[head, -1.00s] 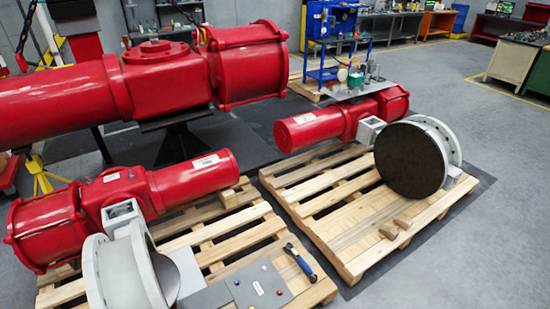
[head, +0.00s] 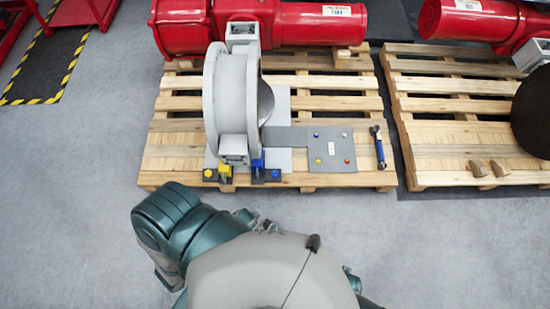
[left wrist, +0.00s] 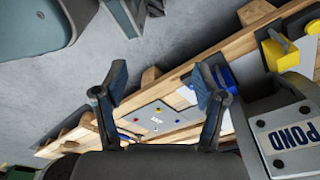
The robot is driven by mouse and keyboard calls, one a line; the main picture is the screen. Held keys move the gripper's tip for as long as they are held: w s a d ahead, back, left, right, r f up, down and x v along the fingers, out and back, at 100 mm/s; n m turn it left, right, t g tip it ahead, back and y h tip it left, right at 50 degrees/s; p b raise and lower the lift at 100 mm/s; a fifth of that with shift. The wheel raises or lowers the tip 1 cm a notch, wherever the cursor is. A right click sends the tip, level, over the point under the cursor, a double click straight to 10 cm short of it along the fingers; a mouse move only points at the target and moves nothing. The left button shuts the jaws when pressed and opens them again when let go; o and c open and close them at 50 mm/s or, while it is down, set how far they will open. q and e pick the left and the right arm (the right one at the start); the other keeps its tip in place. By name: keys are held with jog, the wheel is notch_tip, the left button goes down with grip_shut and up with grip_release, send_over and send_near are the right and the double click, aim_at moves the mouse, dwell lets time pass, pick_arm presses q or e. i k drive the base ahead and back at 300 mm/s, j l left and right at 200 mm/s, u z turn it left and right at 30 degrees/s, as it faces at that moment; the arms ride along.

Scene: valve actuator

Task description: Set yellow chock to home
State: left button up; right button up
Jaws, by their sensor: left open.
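The yellow chock (head: 225,171) sits at the foot of the grey valve ring (head: 214,95), at the pallet's front edge. In the left wrist view the yellow chock (left wrist: 281,52) is at the upper right. A blue chock (head: 258,166) sits just right of it. A grey plate (head: 331,149) with blue, red, yellow and orange dots lies on the pallet to the right. My left gripper (left wrist: 158,75) is open and empty in the left wrist view, apart from the chocks. In the head view I see my arm links, but cannot make out the gripper. My right gripper is not seen.
The valve rests on a wooden pallet (head: 170,165). A blue-handled tool (head: 378,148) lies right of the plate. A second pallet (head: 450,170) on the right carries two wooden wedges (head: 489,168). Red actuators (head: 290,22) stand behind. The floor in front is clear.

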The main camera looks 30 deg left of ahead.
aim_at(225, 171)
jog(key=u, duration=0.85)
jog(key=k+l+u, duration=0.15)
jog(key=u, duration=0.25)
jog(key=k+l+u, duration=0.15)
jog(key=u, duration=0.25)
jog(key=k+l+u, duration=0.15)
jog(key=u, duration=0.25)
jog(key=k, duration=0.05)
